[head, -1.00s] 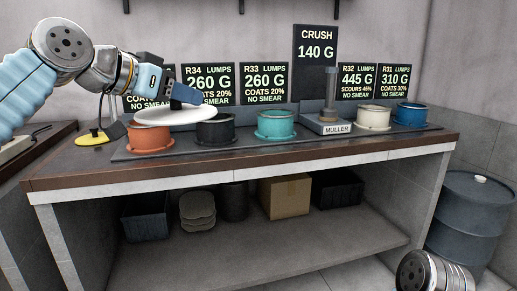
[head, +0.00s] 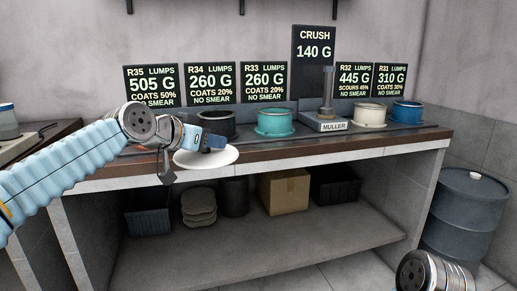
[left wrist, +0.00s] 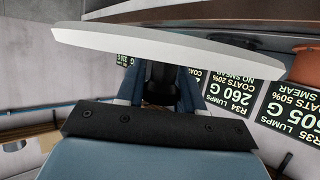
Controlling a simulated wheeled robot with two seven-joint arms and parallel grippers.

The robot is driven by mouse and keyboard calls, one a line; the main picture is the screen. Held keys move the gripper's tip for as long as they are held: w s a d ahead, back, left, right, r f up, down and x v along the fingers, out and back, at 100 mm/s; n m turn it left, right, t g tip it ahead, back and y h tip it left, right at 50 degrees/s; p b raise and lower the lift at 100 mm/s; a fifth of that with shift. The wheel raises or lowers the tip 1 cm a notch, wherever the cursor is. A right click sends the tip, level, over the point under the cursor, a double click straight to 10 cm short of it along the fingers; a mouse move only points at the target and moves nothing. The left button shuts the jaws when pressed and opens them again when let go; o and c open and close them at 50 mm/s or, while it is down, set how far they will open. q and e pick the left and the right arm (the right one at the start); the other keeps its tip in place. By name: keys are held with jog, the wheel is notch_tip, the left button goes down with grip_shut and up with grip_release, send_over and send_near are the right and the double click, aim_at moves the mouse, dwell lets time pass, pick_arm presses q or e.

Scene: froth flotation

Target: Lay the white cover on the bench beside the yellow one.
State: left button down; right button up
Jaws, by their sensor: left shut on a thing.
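My left gripper (head: 213,143) is shut on the white cover (head: 207,160) and holds it out in front of the bench's front edge, roughly level with the bench top. In the left wrist view the white cover (left wrist: 170,51) spans the picture as a pale, slightly tilted disc held by the gripper (left wrist: 160,88). The bench (head: 310,150) has a dark top and a pale front edge. The yellow cover is hidden now behind my left arm. My right gripper is out of view.
A black pot (head: 217,129), teal pot (head: 275,124), cream pot (head: 370,117) and blue pot (head: 407,114) stand along the bench, with the muller (head: 327,115) between teal and cream. A barrel (head: 467,215) stands at right.

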pick_arm(q)
jog(key=w+a+f+n+t+y, duration=0.1)
jog(key=a+f+n+y, duration=0.15)
jog(key=f, duration=1.05)
jog(key=w+a+f+n+t+y, duration=0.1)
jog(key=a+f+n+y, duration=0.15)
jog(key=f, duration=0.95)
jog(key=s+a+f+n+y, duration=0.1)
jog(key=s+a+f, duration=0.3)
jog(key=f, duration=0.4)
jog(key=shift+s+f+n+y, duration=0.3)
jog(key=shift+n+y, duration=0.1)
jog(key=shift+y, duration=0.4)
jog(key=shift+a, duration=0.1)
